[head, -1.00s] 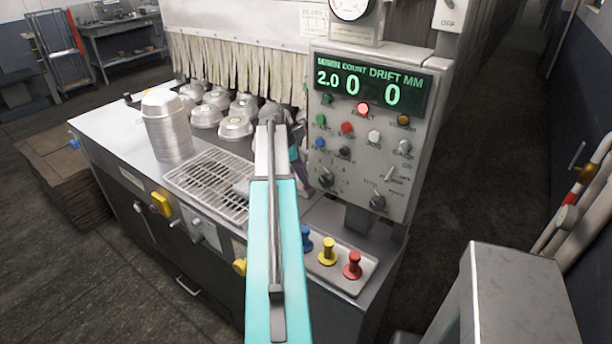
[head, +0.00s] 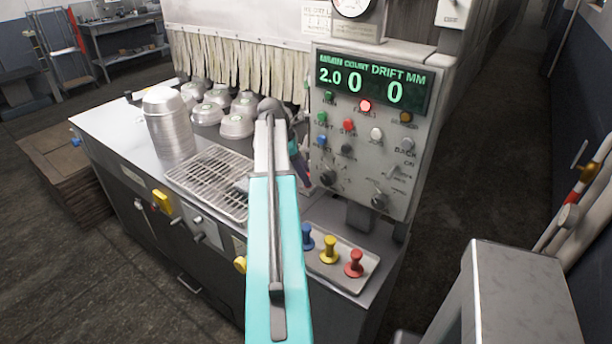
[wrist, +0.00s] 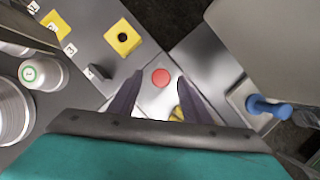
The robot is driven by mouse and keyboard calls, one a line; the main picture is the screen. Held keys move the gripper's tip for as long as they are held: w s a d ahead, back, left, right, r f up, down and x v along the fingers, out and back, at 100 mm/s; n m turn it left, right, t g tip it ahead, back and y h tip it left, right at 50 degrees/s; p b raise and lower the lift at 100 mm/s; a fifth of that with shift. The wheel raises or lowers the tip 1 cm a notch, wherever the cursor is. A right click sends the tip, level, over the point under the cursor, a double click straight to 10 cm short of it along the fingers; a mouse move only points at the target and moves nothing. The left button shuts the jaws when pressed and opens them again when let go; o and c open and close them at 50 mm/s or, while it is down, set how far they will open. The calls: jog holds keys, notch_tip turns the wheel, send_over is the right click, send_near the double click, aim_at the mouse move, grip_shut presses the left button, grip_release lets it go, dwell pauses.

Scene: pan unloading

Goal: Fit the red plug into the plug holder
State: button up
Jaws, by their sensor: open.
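The red plug (head: 354,263) stands upright at the right end of a small grey tray (head: 362,282), beside the yellow plug (head: 329,248) and the blue plug (head: 306,237). In the wrist view my gripper (wrist: 151,84) is open and empty. A red round top (wrist: 160,77) shows between its fingers; I cannot tell for sure that it is the red plug. A yellow square with a dark hole (wrist: 123,38) lies above left of the fingers; I cannot tell whether it is the plug holder. In the head view my arm hides most of the gripper.
Several round pans (head: 236,125) and a tall pan stack (head: 165,122) stand on the counter by a wire rack (head: 212,183). A control panel (head: 366,150) rises behind the tray. A blue-ended part (wrist: 268,104) sits right of my gripper.

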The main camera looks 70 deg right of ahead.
jog(key=b+v, duration=0.2)
jog(key=v, duration=1)
jog(key=shift+r+b, duration=0.3)
jog(key=shift+b, duration=0.05)
jog(key=shift+a, duration=0.1)
dwell(0.5)
